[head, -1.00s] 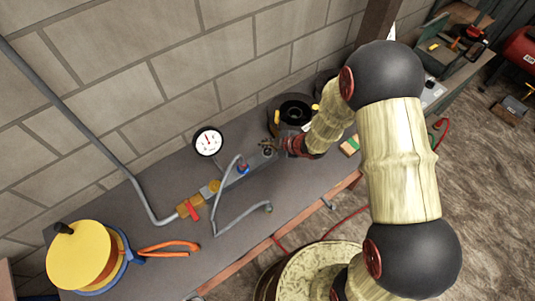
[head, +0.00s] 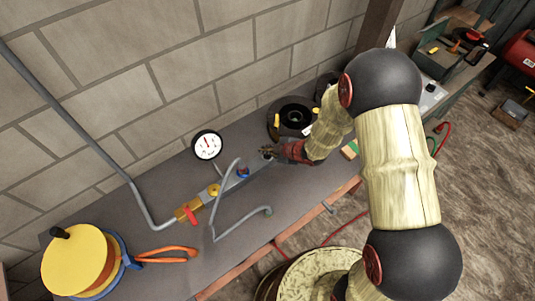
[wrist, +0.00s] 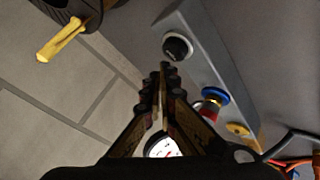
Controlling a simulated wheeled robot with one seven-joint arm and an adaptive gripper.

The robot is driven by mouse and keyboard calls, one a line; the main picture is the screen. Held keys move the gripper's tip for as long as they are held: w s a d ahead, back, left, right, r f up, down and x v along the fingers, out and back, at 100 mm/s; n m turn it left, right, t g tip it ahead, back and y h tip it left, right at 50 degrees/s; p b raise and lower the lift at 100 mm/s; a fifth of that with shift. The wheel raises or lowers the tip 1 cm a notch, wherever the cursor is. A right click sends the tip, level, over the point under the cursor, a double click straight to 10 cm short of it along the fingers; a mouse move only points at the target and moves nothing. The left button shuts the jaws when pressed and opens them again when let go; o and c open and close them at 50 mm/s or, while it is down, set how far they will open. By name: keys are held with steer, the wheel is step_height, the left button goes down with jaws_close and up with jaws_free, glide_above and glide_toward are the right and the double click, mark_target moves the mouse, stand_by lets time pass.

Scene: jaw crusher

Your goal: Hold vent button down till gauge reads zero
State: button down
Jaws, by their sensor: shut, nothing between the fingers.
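A black round button (wrist: 177,46) in a pale ring sits on the grey manifold bar (wrist: 205,40) in the wrist view. My gripper (wrist: 163,70) is shut and empty. Its tips appear just beside the button in the picture; I cannot tell whether they touch it. In the head view my gripper (head: 265,152) is over the right end of the bar and hides the button. The white-faced gauge (head: 207,145) stands behind the bar with red marking on its dial; its reading is too small to tell. My fingers partly cover the gauge (wrist: 163,147) in the wrist view.
A blue-and-red fitting (wrist: 212,97), a yellow fitting (head: 213,190) and a red lever (head: 192,215) lie along the bar. A bent grey hose (head: 215,210) lies in front. A black round part (head: 295,115) stands behind my gripper. Orange-handled pliers (head: 168,254) and a yellow reel (head: 75,260) are left.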

mark_target(267, 156)
steer(key=shift+f, duration=0.1)
stand_by(0.6)
steer(key=shift+f+b, duration=0.3)
steer(key=shift+b, duration=0.05)
steer(key=shift+f+b, duration=0.45)
steer(key=shift+f, duration=0.15)
stand_by(0.7)
steer(key=shift+r, duration=0.15)
stand_by(2.8)
steer(key=shift+r+p, duration=0.85)
steer(key=shift+r, duration=0.1)
steer(key=shift+r+p, duration=2)
steer(key=shift+r, duration=0.4)
